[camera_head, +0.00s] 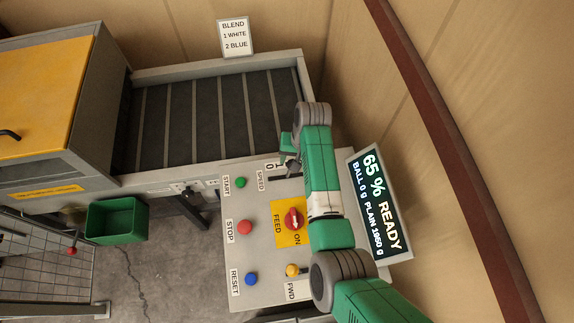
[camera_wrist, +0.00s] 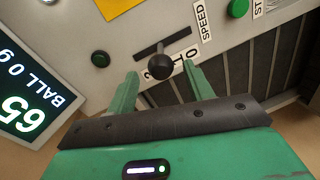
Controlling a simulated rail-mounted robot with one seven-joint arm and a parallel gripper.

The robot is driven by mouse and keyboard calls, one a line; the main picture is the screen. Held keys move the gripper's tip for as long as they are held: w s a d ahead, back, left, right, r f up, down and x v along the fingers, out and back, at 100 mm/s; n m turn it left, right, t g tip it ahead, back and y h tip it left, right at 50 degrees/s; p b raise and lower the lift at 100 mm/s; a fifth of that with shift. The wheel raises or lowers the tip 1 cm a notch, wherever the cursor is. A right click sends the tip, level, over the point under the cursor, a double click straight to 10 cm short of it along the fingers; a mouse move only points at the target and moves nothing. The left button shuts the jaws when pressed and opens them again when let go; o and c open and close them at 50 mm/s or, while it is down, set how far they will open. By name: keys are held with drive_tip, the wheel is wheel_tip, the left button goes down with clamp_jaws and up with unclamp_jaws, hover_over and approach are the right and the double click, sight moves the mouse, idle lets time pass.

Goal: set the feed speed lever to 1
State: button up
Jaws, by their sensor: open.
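The feed speed lever has a round black knob (camera_wrist: 161,66) and stands in a slot beside the SPEED label (camera_wrist: 201,20). A number strip (camera_wrist: 179,68) by the slot shows 0, 1 and 2; the knob is near the middle, around the 1, and partly covers the strip. My gripper (camera_wrist: 162,74) is open, with one green finger on each side of the knob; I cannot tell if either touches it. In the head view my gripper (camera_head: 289,150) is over the top of the control panel (camera_head: 260,208) and hides most of the lever.
The panel carries a green START button (camera_head: 240,182), a red STOP button (camera_head: 245,227), a blue RESET button (camera_head: 251,279) and a red FEED knob (camera_head: 293,219). A display (camera_head: 379,203) reads 65 % READY at the right. A conveyor (camera_head: 205,118) lies behind.

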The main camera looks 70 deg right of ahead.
sight(290, 171)
drive_tip(key=f, duration=0.4)
drive_tip(key=w+f, duration=0.1)
drive_tip(key=f, duration=0.1)
drive_tip(key=shift+a, duration=0.2)
drive_tip(key=shift+c, duration=0.2)
